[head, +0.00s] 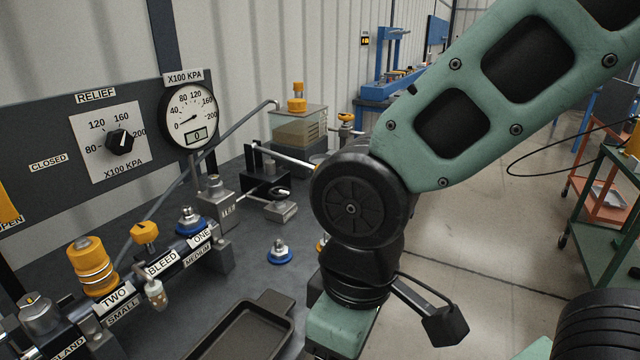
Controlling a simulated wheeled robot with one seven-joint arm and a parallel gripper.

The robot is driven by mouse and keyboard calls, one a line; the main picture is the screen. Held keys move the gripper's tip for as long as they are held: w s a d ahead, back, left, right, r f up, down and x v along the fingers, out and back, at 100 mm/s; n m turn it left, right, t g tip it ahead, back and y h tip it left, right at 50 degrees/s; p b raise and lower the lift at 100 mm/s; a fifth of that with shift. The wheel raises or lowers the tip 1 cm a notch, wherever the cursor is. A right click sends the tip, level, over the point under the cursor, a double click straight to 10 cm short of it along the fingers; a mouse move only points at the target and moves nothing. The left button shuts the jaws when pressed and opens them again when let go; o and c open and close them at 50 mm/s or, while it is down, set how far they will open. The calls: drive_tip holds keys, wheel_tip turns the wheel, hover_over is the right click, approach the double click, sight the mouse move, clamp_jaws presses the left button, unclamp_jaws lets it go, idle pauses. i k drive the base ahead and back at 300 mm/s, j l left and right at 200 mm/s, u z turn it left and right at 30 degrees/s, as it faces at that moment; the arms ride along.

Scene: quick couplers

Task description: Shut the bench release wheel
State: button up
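No part in view is labelled as the release wheel, so I cannot tell for certain which it is. A small dark round handle (279,192) sits on a grey metal block (281,211) on the bench, left of my arm. A yellow knob (345,117) stands behind, beside the oil reservoir (299,127). Whether either is open or shut cannot be told. The bench gauge (188,117) has a digital display reading 0. My arm comes down from the upper right and hides part of the bench. My gripper is below the picture's edge.
A manifold labelled ONE, BLEED and TWO (163,262) runs along the left. A black tray (243,329) lies at the front. A blue-based coupler (279,253) stands on the bench. A lever bar (285,158) reaches toward my arm. A green cart (606,200) stands right.

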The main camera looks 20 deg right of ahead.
sight(279, 193)
drive_tip(key=i+l, duration=0.1)
drive_tip(key=i, duration=0.35)
drive_tip(key=i+l, duration=0.1)
drive_tip(key=i, duration=0.35)
drive_tip(key=j+u, duration=0.05)
